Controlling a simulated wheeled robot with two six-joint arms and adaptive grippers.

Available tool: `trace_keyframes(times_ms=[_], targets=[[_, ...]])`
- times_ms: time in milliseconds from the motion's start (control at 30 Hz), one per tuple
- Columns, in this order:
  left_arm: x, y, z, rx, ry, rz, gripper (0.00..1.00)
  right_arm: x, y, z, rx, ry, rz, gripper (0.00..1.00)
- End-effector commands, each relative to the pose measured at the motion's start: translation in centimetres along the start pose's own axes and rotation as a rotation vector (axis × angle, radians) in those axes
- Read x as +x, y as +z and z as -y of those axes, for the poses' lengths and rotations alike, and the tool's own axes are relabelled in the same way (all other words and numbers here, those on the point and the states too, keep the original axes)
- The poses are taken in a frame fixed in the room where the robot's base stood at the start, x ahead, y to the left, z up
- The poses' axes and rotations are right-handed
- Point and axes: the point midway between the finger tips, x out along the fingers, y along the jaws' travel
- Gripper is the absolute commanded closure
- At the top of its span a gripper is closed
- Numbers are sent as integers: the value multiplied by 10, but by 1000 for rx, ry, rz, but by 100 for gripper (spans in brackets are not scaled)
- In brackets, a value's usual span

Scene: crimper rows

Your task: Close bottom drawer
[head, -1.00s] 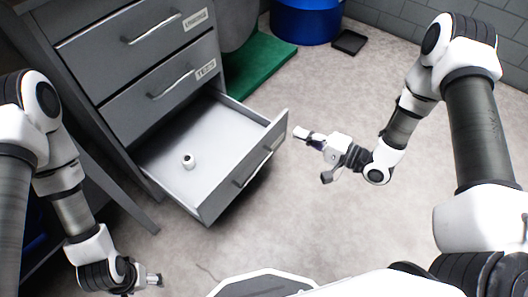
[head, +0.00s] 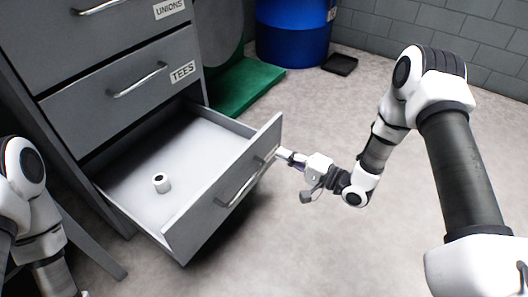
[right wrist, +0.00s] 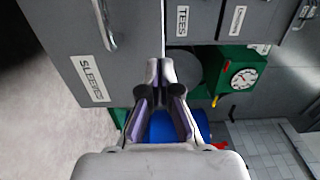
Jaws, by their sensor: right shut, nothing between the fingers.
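The bottom drawer (head: 215,205) of the grey cabinet stands pulled out, with a bar handle on its front. A small white ring-shaped fitting (head: 161,183) sits on its floor. My right gripper (head: 280,153) is shut and empty, with its tips at the right part of the drawer front; I cannot tell if they touch. In the right wrist view, the shut fingertips (right wrist: 160,64) are by the edge of the drawer front (right wrist: 85,45), which bears a handle and a label that seems to read SLEEVES. My left gripper is out of view.
Above are shut drawers, one labelled TEES (head: 183,72) and one UNIONS (head: 168,9). A green mat or base (head: 240,90), a blue drum (head: 292,35) and a black tray (head: 340,64) are behind. The floor (head: 330,235) in front of the drawer is clear.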

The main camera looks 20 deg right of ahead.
Motion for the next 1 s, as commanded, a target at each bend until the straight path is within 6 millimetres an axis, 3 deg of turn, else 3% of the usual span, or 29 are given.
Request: trace_keyframes(times_ms=[33, 200, 333, 1000], targets=[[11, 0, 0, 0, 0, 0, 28, 12, 1, -6, -5, -1, 5, 100], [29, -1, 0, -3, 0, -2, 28, 46, 1, -6, -4, -2, 3, 100], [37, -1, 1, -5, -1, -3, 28, 62, 1, -4, -3, 0, 2, 100], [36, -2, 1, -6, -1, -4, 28, 80, 0, 0, -2, 1, 1, 100]])
